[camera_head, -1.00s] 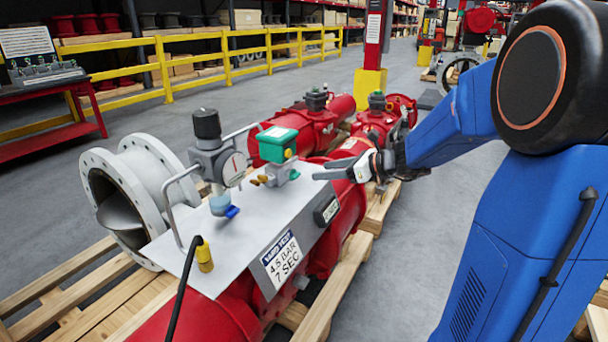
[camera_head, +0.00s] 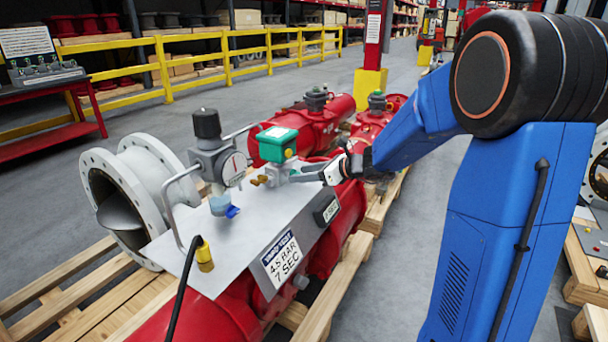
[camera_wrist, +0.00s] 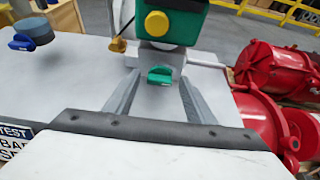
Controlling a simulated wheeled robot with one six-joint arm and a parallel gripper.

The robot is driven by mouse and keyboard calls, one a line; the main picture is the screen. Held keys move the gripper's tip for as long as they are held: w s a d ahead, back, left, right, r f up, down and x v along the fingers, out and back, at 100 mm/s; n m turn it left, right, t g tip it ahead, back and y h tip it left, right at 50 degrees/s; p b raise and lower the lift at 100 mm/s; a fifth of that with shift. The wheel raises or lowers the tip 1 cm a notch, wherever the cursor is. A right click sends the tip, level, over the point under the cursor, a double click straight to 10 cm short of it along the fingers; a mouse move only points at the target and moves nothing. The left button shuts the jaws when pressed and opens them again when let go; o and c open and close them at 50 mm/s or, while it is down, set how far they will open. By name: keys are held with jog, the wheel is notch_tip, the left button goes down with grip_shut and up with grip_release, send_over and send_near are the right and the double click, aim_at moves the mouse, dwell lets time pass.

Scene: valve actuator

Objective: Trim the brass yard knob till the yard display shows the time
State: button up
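The brass knob (camera_head: 260,180) sits low on the left side of the green-topped unit (camera_head: 277,145) on the grey panel. In the wrist view a brass piece (camera_wrist: 117,44) shows left of that unit, and a round yellow button (camera_wrist: 157,23) is on its green face. A small green knob (camera_wrist: 160,75) faces my gripper. My gripper (camera_head: 300,175) reaches in from the right beside the unit. In the wrist view its two fingers (camera_wrist: 159,82) are apart, with the green knob between their tips. The small dark display (camera_head: 328,209) is on the panel's front edge; its reading is illegible.
A placard (camera_head: 282,258) reads 4.5 BAR, 7 SEC. A dial gauge (camera_head: 232,168) with a black knob stands left of the unit, above a blue-handled valve (camera_head: 225,207). Red pipes lie below.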

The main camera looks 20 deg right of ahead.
jog(key=c, duration=0.9)
jog(key=shift+o, duration=0.2)
jog(key=n, duration=0.1)
jog(key=n+t+h, duration=0.1)
jog(key=n+t, duration=0.1)
jog(key=shift+s+a+f+n+h, duration=0.1)
jog(key=shift+s+a+n+h, duration=0.2)
jog(key=shift+s+h, duration=0.1)
jog(key=n, duration=0.1)
jog(key=n+t, duration=0.2)
jog(key=shift+s+a+f+h, duration=0.15)
jog(key=shift+f+h, duration=0.1)
jog(key=shift+h, duration=0.15)
jog(key=shift+n, duration=0.4)
jog(key=o, duration=1.1)
